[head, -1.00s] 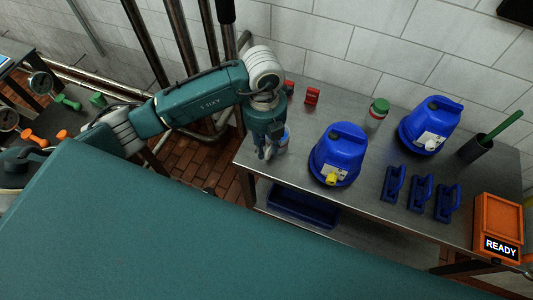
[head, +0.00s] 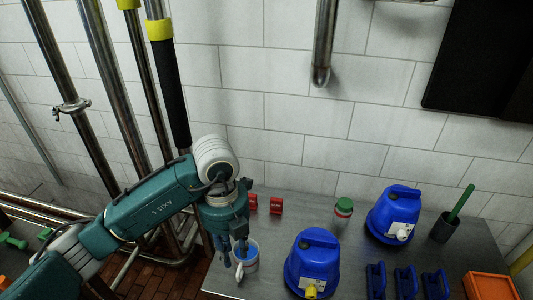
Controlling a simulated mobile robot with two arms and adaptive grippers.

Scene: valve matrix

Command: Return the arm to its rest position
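My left arm reaches in from the left in the head view. Its gripper (head: 234,259) points down over the left end of the metal table, with its two fingers apart. A white and blue cup (head: 248,264) stands at the table's left edge, right beside the fingers. One finger overlaps the cup in the picture; I cannot tell whether it touches it. Nothing shows clamped between the fingers. My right gripper is not in view.
On the metal table (head: 290,215) are two blue jugs (head: 312,265) (head: 394,213), a green-lidded jar (head: 343,212), small red blocks (head: 276,206), blue handled tools (head: 405,282), a dark cup (head: 444,228) and an orange box (head: 490,287). Vertical pipes (head: 110,85) stand behind my arm.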

